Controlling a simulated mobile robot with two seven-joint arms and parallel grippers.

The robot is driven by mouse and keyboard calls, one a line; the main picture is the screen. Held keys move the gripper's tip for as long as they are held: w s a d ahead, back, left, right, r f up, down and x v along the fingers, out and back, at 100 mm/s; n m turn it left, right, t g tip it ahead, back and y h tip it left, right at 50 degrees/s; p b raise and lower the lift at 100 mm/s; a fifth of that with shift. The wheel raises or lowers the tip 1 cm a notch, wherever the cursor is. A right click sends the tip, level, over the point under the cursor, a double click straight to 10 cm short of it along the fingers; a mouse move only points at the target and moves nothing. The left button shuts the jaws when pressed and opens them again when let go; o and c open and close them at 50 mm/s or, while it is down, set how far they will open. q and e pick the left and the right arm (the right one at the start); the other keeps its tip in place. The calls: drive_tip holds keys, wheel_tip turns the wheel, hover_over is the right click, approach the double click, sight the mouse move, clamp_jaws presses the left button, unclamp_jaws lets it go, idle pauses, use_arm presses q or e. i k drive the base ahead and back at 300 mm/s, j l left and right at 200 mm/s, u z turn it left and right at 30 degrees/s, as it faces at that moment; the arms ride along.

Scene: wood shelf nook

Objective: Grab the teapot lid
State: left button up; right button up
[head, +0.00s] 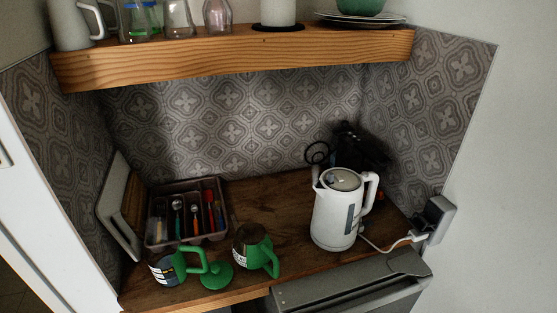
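A green round lid with a small knob (216,275) lies on the wooden counter near its front edge. It sits between a dark jug with a green handle (252,248) on its right and a patterned mug-like vessel with a green handle (170,268) on its left. The left vessel's handle comes very close to the lid; I cannot tell if they touch. I cannot tell which vessel the lid belongs to. Neither of my grippers is in the head view.
A white electric kettle (337,210) stands at the right, its cable running to a wall socket (436,217). A cutlery tray (157,231) stands behind the vessels. A wooden shelf (240,54) hangs above. A grey appliance (350,285) lies along the front right.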

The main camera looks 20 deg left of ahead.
sight(220, 274)
drive_tip(key=u, duration=1.05)
